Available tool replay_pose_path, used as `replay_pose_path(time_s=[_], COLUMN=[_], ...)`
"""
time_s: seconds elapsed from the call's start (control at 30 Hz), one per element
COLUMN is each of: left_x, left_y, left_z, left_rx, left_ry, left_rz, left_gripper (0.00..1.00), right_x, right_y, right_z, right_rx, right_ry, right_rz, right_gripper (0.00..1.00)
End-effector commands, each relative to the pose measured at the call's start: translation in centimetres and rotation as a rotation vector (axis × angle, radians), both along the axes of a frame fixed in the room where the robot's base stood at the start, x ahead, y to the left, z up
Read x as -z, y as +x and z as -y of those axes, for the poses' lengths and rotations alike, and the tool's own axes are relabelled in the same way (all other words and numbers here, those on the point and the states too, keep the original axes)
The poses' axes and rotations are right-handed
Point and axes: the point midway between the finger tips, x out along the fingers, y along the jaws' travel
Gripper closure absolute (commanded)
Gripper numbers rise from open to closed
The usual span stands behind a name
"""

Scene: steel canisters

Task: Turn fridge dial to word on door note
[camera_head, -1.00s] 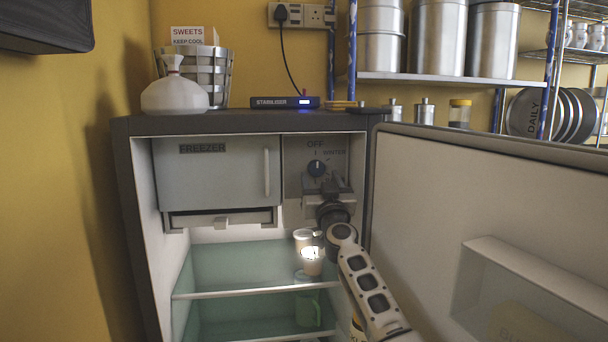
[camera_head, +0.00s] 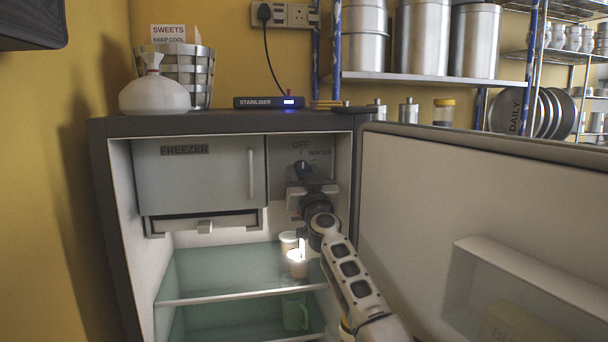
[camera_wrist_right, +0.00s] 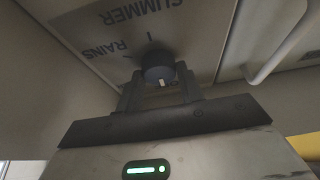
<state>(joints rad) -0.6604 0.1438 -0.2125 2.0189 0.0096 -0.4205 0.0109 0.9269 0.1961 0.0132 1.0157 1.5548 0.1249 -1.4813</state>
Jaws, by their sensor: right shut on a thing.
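The dark blue fridge dial (camera_head: 302,168) sits on the grey panel inside the open fridge, right of the freezer flap. My right gripper (camera_head: 308,180) is at the dial from below and partly hides it. In the right wrist view the dial (camera_wrist_right: 158,68) is between the fingertips of my right gripper (camera_wrist_right: 160,84), which is shut on it; a small pale mark on the knob faces the gripper. "OFF" and "WINTER" show above the dial in the head view; "SUMMER" and "RAINS" show in the wrist view. No door note is in view. My left gripper is not in view.
The fridge door (camera_head: 470,215) stands open at the right, its inner side showing a shelf bin. The freezer flap (camera_head: 200,175) with a handle (camera_head: 251,174) is left of the dial.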

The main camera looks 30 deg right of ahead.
Motion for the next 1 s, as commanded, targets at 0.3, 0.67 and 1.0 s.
replay_pose_path(time_s=[0.3,0.67,1.0], left_x=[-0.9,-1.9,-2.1], left_y=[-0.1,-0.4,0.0], left_z=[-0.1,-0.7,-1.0], left_rx=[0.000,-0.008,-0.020], left_ry=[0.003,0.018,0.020], left_rz=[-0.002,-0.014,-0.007], left_gripper=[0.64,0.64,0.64], right_x=[-0.2,-0.4,-0.2], right_y=[0.0,0.1,0.1], right_z=[-0.1,-0.3,-0.5], right_rx=[0.000,-0.001,-0.001], right_ry=[0.128,0.442,0.741], right_rz=[0.032,0.112,0.192], right_gripper=[0.86,0.86,0.86])
